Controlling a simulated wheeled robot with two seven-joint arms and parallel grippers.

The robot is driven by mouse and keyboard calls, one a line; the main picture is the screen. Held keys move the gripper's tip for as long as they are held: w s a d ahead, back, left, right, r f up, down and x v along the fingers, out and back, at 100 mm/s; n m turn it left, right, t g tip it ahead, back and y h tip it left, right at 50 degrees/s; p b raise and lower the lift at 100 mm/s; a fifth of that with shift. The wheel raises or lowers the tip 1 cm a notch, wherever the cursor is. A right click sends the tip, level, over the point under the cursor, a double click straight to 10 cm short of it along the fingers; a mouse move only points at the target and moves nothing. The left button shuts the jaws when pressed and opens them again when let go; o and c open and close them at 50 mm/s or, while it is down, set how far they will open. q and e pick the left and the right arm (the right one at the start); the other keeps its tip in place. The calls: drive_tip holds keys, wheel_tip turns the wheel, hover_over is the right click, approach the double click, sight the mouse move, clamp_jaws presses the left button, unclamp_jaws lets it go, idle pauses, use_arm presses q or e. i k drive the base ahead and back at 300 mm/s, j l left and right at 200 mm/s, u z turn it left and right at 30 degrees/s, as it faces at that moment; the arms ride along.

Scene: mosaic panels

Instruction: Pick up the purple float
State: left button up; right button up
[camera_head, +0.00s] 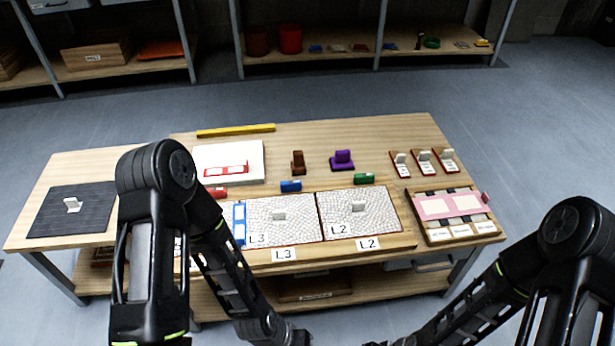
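The purple float (342,160) stands upright on the back middle of the wooden table, a flat base with a raised handle. A similar brown float (298,163) stands to its left, apart from it. My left arm comes in from the left and crosses in front of the table, well short of the purple float. My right arm comes in from the right, in front of the table. Both arms run down to the bottom edge of the view, and neither set of fingertips can be made out.
White mosaic panels marked L3 (296,231) and L2 (374,223) lie in front of the float. A green block (364,179) and a blue block (291,186) lie nearby. A pink-topped tray (433,235) is at right. The tabletop behind the float is clear.

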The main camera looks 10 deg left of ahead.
sight(343, 160)
drive_tip(key=i+l+z, duration=0.15)
drive_tip(key=i+l, duration=0.3)
drive_tip(key=l, duration=0.15)
drive_tip(key=i+l+z, duration=0.15)
drive_tip(key=i+l, duration=0.3)
drive_tip(key=l, duration=0.15)
